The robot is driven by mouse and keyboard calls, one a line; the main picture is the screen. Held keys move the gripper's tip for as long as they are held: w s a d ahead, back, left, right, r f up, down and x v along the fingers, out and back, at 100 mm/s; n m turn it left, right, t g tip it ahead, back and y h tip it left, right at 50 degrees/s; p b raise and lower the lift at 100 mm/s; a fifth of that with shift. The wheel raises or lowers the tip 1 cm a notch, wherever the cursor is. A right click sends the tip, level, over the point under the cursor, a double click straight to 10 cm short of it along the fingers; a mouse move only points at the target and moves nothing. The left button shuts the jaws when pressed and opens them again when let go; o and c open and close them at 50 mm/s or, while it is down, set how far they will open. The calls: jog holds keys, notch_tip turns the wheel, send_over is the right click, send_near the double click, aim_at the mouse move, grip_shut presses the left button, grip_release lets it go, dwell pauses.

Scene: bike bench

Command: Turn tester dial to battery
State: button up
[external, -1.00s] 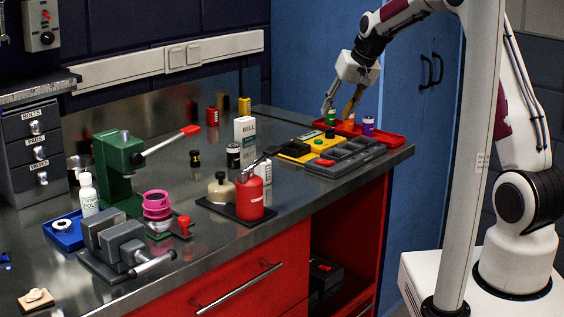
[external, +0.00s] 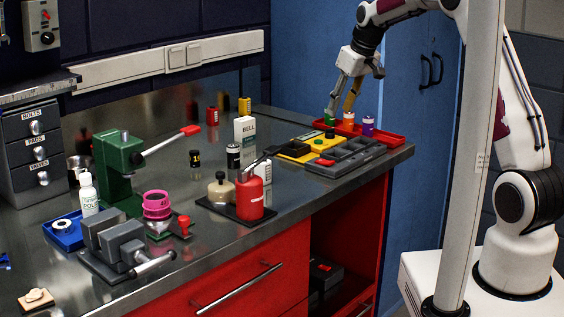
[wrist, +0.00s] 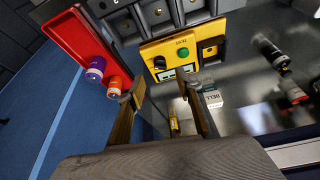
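The tester is a yellow panel with a dark round dial (wrist: 159,62), a green button (wrist: 183,52) and a small display, seen in the wrist view just beyond my fingertips. In the external view the yellow tester (external: 294,150) lies near the bench's far right end. The dial's markings and the battery position are too small to read. My gripper (external: 341,110) is open and empty, pointing down above the red tray's left end, behind and to the right of the tester. In the wrist view its fingers (wrist: 163,90) stand apart, short of the panel.
A red tray (external: 393,138) holds orange (external: 348,119) and purple (external: 368,125) cylinders close to my fingers. A grey compartment tray (external: 345,158) lies in front. A white box (external: 244,130) and red canister (external: 250,198) stand left. The bench edge is at right.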

aim_at(331, 130)
jog(key=shift+x, duration=3.9)
grip_shut()
